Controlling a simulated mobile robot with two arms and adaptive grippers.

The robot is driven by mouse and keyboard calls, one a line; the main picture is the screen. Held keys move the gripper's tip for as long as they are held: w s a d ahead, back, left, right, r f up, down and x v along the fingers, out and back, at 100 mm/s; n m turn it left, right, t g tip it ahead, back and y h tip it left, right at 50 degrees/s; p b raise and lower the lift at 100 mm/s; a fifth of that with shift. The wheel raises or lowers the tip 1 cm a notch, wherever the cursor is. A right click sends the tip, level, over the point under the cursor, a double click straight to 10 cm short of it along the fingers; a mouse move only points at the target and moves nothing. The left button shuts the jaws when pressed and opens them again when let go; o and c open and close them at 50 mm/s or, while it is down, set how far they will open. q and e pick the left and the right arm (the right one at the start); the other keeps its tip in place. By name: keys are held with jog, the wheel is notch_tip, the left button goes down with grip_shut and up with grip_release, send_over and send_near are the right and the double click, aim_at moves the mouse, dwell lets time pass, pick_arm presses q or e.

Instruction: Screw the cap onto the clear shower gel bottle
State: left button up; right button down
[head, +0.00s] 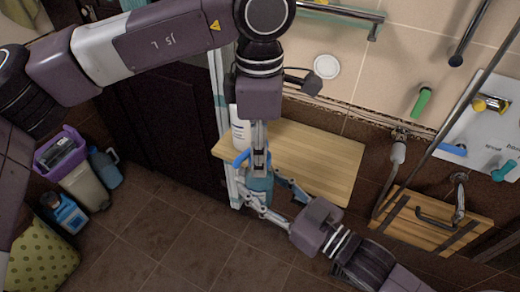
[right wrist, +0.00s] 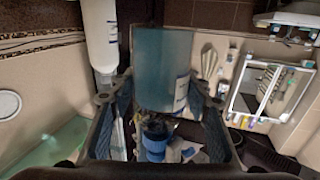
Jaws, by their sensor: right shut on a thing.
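The shower gel bottle (head: 259,186), see-through with blue-teal contents, stands between the fingers of my right gripper (head: 268,196) in the head view. In the right wrist view it fills the upper middle (right wrist: 162,65), with a pale label at its right side, and that gripper (right wrist: 160,115) is shut on it. My left gripper (head: 260,158) points down from above, with its fingertips at the bottle's top. Its fingers look close together, but whether they grip anything is unclear. I cannot make out the cap; the left fingers cover the bottle's top.
A wooden shelf (head: 310,160) lies behind the bottle, with a white bottle (head: 240,128) at its left end. That white bottle shows close by in the wrist view (right wrist: 99,35). A wooden board (head: 435,222) is at the right.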

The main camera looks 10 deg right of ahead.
pick_arm(q)
jog(key=shift+o, duration=1)
jog(key=shift+r, duration=2.3)
jog(key=o, duration=0.5)
jog(key=shift+c, duration=0.2)
jog(key=o, duration=0.5)
jog(key=r+n, duration=0.1)
jog(key=n, duration=0.1)
jog(key=shift+n, duration=0.3)
jog(key=o, duration=0.5)
jog(key=r+n, duration=0.1)
jog(key=n, duration=0.2)
jog(key=shift+r, duration=0.2)
jog(key=shift+r+n, duration=0.25)
jog(key=shift+n, duration=0.45)
jog(key=shift+r+n, duration=0.25)
jog(key=shift+n, duration=0.45)
jog(key=shift+f, duration=0.1)
jog(key=shift+f, duration=3.9)
